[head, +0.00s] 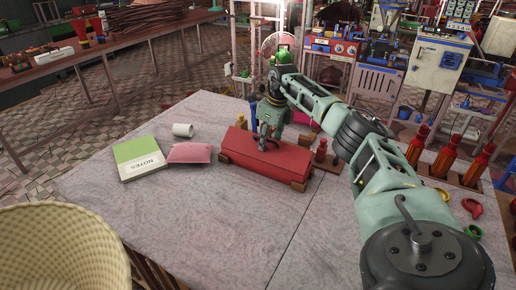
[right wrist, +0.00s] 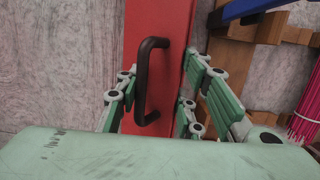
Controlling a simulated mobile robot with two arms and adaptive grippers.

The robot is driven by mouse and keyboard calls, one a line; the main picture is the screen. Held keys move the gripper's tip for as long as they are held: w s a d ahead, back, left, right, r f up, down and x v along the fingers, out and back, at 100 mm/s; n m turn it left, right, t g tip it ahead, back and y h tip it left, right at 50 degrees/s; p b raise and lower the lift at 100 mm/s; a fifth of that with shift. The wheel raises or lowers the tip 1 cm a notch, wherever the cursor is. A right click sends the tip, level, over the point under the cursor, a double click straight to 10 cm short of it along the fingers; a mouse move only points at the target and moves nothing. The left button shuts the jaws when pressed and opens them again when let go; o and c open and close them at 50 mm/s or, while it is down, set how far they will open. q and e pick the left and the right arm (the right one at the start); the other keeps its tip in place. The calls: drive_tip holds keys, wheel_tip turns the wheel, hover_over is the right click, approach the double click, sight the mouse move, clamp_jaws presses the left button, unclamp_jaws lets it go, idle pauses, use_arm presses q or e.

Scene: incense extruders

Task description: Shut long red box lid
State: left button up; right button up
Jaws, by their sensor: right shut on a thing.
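The long red box (head: 262,160) lies on the grey table, with brown wooden blocks at its corners. Its red lid (head: 268,146) looks down over the box; any small gap is too fine to tell. My right gripper (head: 268,132) reaches down at the box's far long side. The black handle (right wrist: 147,80) shows between the fingers. My left gripper is not in view.
A green notebook (head: 138,155), a pink pouch (head: 190,153) and a white cup (head: 183,130) lie left of the box. Red bottles (head: 448,155) stand in a rack at the right. A woven basket (head: 60,250) is at the front left. The front middle table is clear.

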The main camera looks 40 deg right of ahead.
drive_tip(key=shift+s+d+f, duration=0.1)
drive_tip(key=shift+d+f, duration=0.1)
drive_tip(key=shift+f, duration=0.05)
drive_tip(key=shift+o, duration=0.2)
drive_tip(key=shift+f, duration=0.15)
drive_tip(key=shift+d+f, duration=0.1)
drive_tip(key=shift+o, duration=0.6)
drive_tip(key=shift+d+f+b, duration=0.2)
drive_tip(key=shift+f+b, duration=0.25)
drive_tip(key=shift+d+f, duration=0.25)
drive_tip(key=shift+c, duration=0.6)
drive_tip(key=o, duration=0.7)
drive_tip(key=shift+w, duration=0.25)
drive_tip(key=shift+c, duration=0.2)
drive_tip(key=shift+r, duration=0.15)
